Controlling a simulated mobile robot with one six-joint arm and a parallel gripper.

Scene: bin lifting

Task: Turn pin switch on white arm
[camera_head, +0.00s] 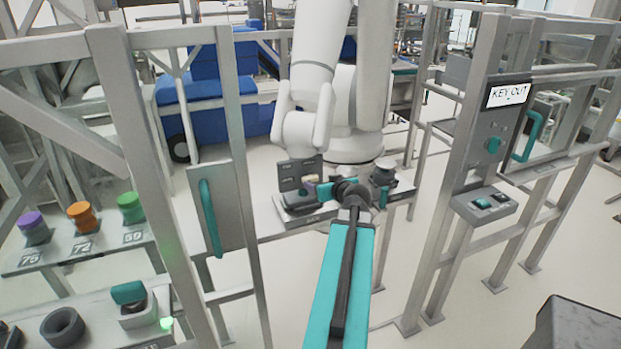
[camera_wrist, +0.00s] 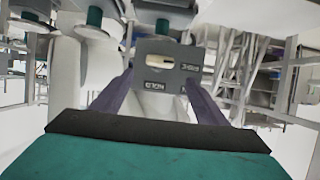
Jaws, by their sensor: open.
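A small dark grey switch panel (camera_head: 290,174) stands upright on a low unit in front of the white robot arm (camera_head: 338,110). In the wrist view the panel (camera_wrist: 178,78) fills the middle, with upside-down lettering and a small slot holding a cream-coloured pin (camera_wrist: 157,62). My gripper (camera_head: 311,181) is at the panel's right side in the head view. In the wrist view its two purple fingers (camera_wrist: 158,84) are spread apart, one on each side of the panel's lower part. Nothing shows between them except the panel behind. I cannot tell whether the fingertips touch it.
Grey frame posts stand left and right of my arm. A door with a teal handle (camera_head: 210,215) is at left, beside colored knobs (camera_head: 82,217). A "KEY OUT" sign (camera_head: 508,94) and button box (camera_head: 484,205) are at right. A dark cylinder (camera_head: 384,172) stands right of my gripper.

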